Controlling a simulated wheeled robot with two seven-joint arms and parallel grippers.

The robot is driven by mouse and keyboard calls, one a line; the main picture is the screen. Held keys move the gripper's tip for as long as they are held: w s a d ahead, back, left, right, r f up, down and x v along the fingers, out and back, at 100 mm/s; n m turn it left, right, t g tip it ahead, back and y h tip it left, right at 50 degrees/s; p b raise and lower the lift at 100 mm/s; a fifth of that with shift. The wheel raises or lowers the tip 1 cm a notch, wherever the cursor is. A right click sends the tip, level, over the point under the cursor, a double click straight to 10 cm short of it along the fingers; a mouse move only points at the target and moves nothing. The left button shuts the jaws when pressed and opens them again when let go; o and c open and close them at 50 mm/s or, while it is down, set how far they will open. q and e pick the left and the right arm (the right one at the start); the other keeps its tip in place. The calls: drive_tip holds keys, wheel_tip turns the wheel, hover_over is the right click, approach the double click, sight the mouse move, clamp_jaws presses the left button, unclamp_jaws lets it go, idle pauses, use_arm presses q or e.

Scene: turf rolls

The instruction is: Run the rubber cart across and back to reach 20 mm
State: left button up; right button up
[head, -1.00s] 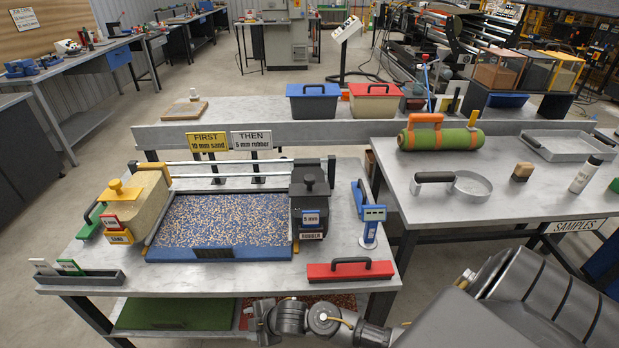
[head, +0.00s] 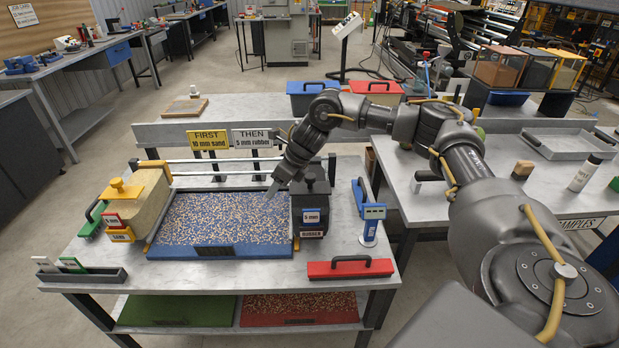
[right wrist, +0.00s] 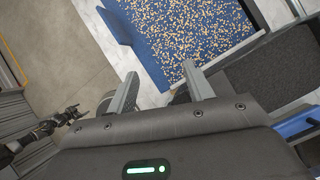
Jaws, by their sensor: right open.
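The rubber cart (head: 311,203) is a dark grey box with a knob on top and a "RUBBER" label. It stands at the right end of the blue tray (head: 215,253), which holds a bed of blue and tan granules. The cart's dark granular fill (right wrist: 275,70) shows in the right wrist view. My right gripper (head: 271,195) is just left of the cart, above the tray's right end. Its two fingers (right wrist: 160,92) are apart with nothing between them. My left gripper does not show.
The sand cart (head: 147,200) stands at the tray's left end. A blue gauge (head: 371,222) stands right of the rubber cart, and a red handled float (head: 350,268) lies in front. Rails (head: 220,162) run behind the tray. Signs (head: 207,138) read sand first, then rubber.

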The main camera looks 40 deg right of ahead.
drive_tip(key=n+g+h, duration=0.1)
drive_tip(key=n, duration=0.1)
approach(311, 176)
drive_tip(key=p+x, duration=0.2)
drive_tip(key=x, duration=0.9)
drive_tip(key=shift+d, duration=0.1)
drive_tip(key=shift+r, duration=0.1)
clamp_jaws()
